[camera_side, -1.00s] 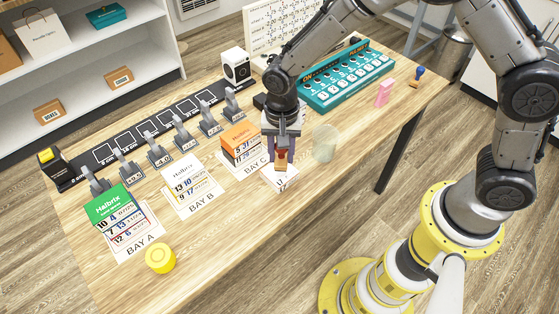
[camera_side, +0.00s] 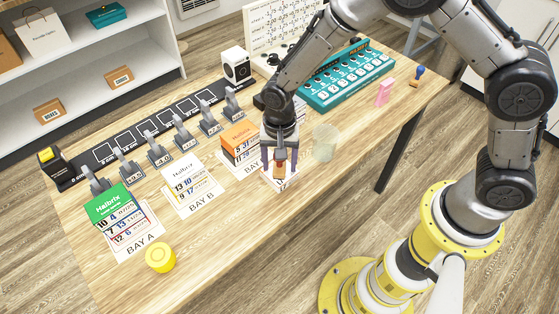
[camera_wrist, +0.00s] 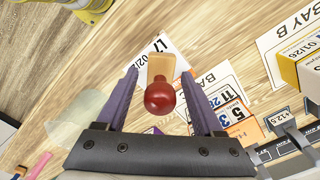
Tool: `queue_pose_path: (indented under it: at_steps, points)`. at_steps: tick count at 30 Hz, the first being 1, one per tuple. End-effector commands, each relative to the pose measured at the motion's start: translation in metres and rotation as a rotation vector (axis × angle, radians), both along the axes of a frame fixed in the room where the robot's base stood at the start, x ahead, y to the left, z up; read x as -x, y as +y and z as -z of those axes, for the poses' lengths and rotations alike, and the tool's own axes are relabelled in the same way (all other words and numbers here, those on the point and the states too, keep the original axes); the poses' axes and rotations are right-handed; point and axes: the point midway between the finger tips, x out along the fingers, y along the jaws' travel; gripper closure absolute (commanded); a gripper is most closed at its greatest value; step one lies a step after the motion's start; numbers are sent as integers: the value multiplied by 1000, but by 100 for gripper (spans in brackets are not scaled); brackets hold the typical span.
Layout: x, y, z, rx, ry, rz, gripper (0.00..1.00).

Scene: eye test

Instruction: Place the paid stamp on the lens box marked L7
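A stamp with a dark red ball knob (camera_wrist: 159,98) and a tan wooden base (camera_wrist: 160,66) stands on a white piece marked L7 (camera_wrist: 178,55). Its stamp face is hidden. In the side view the stamp's base (camera_side: 280,173) shows below my gripper (camera_side: 280,176), over the white L7 piece (camera_side: 289,184) just in front of Bay C. My gripper's purple fingers (camera_wrist: 160,73) are open, one on each side of the stamp, with a visible gap at both sides. Another stamp, with a blue handle (camera_side: 419,72), stands at the table's far right.
A translucent cup (camera_side: 324,147) stands close to the right of my gripper. An orange box (camera_side: 238,137) stands at Bay C on the left. White box (camera_side: 183,171), green box (camera_side: 109,203) and yellow roll (camera_side: 160,258) are further left. A pink block (camera_side: 384,93) is right.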

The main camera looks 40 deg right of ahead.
Motion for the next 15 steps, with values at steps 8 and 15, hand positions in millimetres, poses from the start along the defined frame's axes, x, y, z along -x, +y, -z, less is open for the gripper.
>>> queue_pose_path:
  at_steps: [8,15]
  points:
    - [0,0,-6,-1,-2,0,31]
    - [-1,0,-45,-3,-6,0,31]
